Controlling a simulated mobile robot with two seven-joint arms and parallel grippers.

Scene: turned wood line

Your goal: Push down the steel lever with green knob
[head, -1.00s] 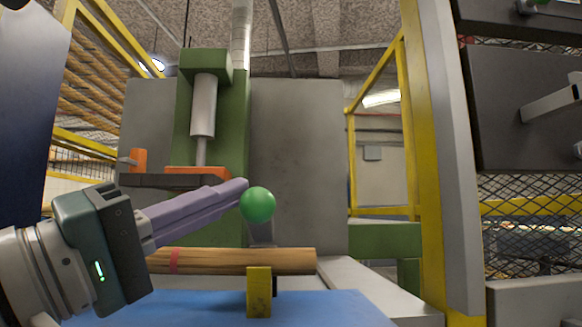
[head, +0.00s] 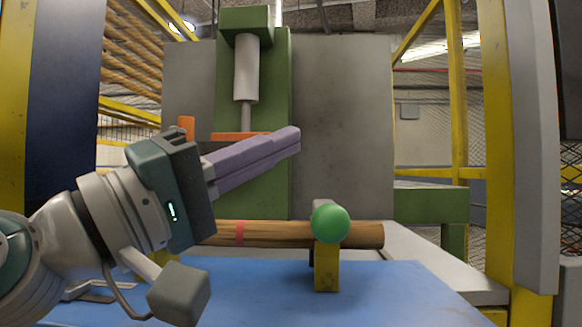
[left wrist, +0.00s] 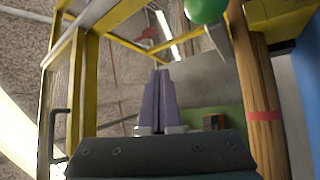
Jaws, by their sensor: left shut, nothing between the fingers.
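The green knob (head: 330,223) sits at the end of the steel lever, whose grey shaft (head: 322,204) shows only briefly behind it. In the head view the knob overlaps the wooden bar and the top of a yellow block. My left gripper (head: 298,138) is shut and empty, its purple fingers up and left of the knob, apart from it in the picture. In the left wrist view the knob (left wrist: 206,9) is at the top edge, with the lever (left wrist: 218,42) below it. The shut fingertips (left wrist: 160,73) are left of it. My right gripper is out of view.
The wooden bar (head: 275,233) with a red band lies behind a yellow block (head: 327,272) on a blue surface (head: 390,285). A green press frame (head: 268,185) with a grey cylinder (head: 246,68) stands behind. A yellow post (head: 500,200) rises at right.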

